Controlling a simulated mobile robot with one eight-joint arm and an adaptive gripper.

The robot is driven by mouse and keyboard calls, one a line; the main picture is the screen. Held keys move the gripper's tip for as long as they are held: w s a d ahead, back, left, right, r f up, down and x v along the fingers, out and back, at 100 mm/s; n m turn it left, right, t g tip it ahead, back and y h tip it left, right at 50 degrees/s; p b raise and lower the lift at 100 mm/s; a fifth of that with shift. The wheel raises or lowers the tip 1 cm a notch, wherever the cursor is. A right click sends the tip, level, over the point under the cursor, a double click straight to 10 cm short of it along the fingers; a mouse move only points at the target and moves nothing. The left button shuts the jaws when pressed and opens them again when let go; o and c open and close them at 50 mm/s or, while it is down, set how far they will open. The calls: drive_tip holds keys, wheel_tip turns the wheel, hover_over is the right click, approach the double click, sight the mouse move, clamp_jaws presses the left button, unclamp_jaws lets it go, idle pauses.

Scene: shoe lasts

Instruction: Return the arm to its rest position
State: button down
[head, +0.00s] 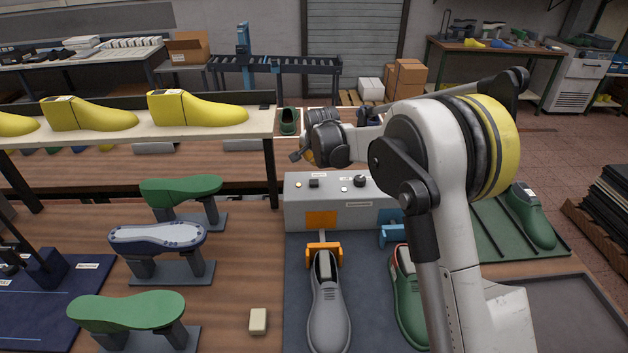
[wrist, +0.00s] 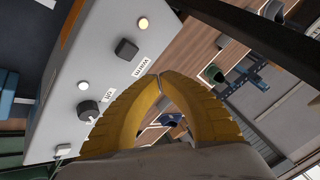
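My gripper (wrist: 158,82) shows in the wrist view as two yellow ridged fingers. Their tips meet, and the gap behind them holds nothing. In the head view my white arm rises from the lower right and bends over, with its dark wrist above the grey control box (head: 335,214); the fingers are mostly hidden there. The box's knob and buttons show close beside the fingers in the wrist view (wrist: 95,62). I see no touch between the fingers and the box.
A grey shoe (head: 328,308) and a green shoe (head: 408,300) lie in front of the box, the green one partly behind my arm. A shelf with yellow lasts (head: 196,108) stands at left, above stands with green soles (head: 128,310). A small cream block (head: 258,320) lies on the table.

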idle(0.6)
drive_tip(key=s+d+r+n+b, duration=0.1)
drive_tip(key=s+d+r+b, duration=0.15)
drive_tip(key=s, duration=0.45)
drive_tip(key=s+d+r+n+b, duration=0.1)
drive_tip(key=s+d+r+n, duration=0.2)
drive_tip(key=s, duration=0.5)
drive_tip(key=s+d+r+b, duration=0.2)
drive_tip(key=s+d+r, duration=0.1)
drive_tip(key=s+d, duration=0.3)
drive_tip(key=s+d+f+n+b, duration=0.1)
drive_tip(key=s+f, duration=0.2)
drive_tip(key=s, duration=0.5)
drive_tip(key=s+d+f+n+b, duration=0.1)
drive_tip(key=s+f+b, duration=0.1)
drive_tip(key=s, duration=0.7)
drive_tip(key=s+d+f+n+b, duration=0.1)
drive_tip(key=s+d+f+b, duration=0.1)
drive_tip(key=s+f, duration=0.3)
drive_tip(key=s, duration=0.4)
drive_tip(key=shift+n+h, duration=0.4)
